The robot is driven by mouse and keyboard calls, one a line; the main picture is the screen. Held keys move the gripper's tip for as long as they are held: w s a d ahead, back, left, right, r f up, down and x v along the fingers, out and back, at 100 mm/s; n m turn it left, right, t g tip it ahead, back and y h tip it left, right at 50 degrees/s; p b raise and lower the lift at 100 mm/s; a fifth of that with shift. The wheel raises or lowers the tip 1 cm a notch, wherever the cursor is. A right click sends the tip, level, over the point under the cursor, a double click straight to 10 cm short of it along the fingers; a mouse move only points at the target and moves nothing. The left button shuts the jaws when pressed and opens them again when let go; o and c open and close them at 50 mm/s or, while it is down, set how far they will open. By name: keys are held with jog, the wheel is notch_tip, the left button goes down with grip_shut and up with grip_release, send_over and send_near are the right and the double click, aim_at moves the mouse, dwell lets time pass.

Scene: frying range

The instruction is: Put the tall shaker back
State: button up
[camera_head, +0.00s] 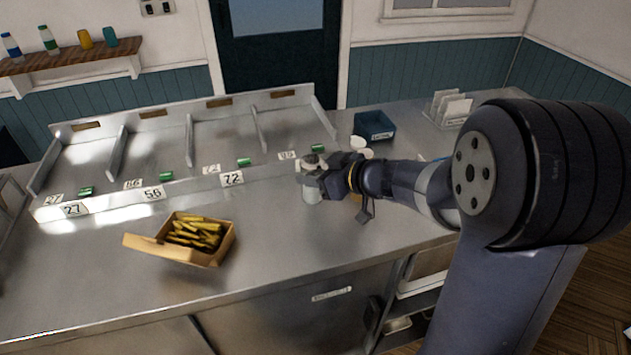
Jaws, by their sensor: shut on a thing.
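The tall shaker (312,193) is a pale cylinder with a dark top, upright near the right end of the compartmented metal rack. My gripper (318,178) reaches in from the right and is shut on it. The fingers cover part of its middle. I cannot tell whether its base touches the counter.
The metal rack (190,185) has several bays with number cards. An open cardboard box (213,257) of yellow pieces sits front left on the counter (290,255). A dark blue bin (373,126), white cups (358,142) and a card holder (450,110) stand behind my arm.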

notch_tip(320, 180, down, 3)
jog(key=shift+r, duration=0.15)
dwell(0.3)
jog(key=o, duration=1.3)
jog(key=shift+d+r, duration=0.1)
jog(key=shift+d, duration=0.1)
jog(key=b+v, duration=0.2)
jog(key=v, duration=0.9)
jog(key=shift+s+d+r, duration=0.1)
jog(key=shift+s+d, duration=0.1)
jog(key=shift+s, duration=0.1)
